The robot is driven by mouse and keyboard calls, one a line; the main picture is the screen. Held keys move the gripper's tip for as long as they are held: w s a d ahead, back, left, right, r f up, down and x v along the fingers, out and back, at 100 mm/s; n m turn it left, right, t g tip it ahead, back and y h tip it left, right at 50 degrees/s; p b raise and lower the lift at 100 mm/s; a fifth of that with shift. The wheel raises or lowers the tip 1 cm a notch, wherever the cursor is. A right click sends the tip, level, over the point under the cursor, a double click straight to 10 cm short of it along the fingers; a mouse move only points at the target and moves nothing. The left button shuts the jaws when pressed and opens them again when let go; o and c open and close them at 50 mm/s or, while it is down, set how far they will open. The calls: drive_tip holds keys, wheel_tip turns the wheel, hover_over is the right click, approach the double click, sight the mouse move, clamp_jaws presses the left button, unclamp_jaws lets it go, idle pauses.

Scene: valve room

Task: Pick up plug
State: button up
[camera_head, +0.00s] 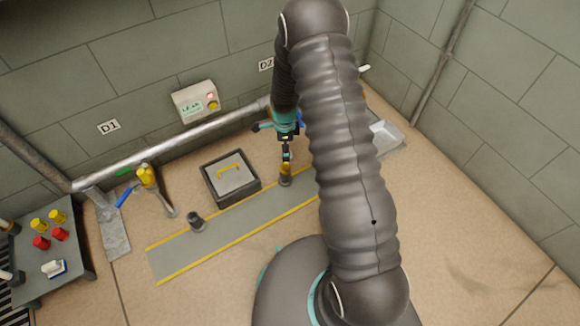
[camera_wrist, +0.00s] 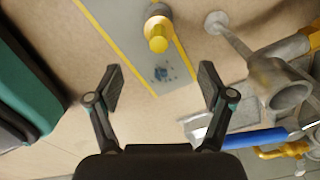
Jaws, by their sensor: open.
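A yellow-topped plug (camera_head: 286,167) sits upright in a dark stub on the grey floor strip in the head view. In the wrist view the yellow plug (camera_wrist: 158,38) shows at the top, with its round grey stub (camera_wrist: 158,12) behind it. My gripper (camera_head: 286,153) hangs close above the plug in the head view. In the wrist view my gripper (camera_wrist: 161,85) has its two fingers spread wide with nothing between them. The plug lies beyond the fingertips, roughly centred between them. Whether the fingers touch it in the head view is hard to tell.
A second dark stub (camera_head: 196,221) stands on the strip (camera_head: 240,215). A dark square box (camera_head: 207,184) with a yellow handle is beside it. A table (camera_head: 70,262) holds red and yellow pieces. A grey pipe fitting (camera_wrist: 283,85) and blue bar (camera_wrist: 254,138) are at the right in the wrist view.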

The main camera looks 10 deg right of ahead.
sight(285, 167)
wheel_tip(285, 167, down, 7)
drive_tip(key=shift+a+b, duration=0.1)
drive_tip(key=shift+b, duration=0.2)
drive_tip(key=shift+w+f, duration=0.15)
drive_tip(key=shift+f, duration=2.8)
drive_tip(key=shift+w, duration=0.1)
drive_tip(key=c, duration=1.3)
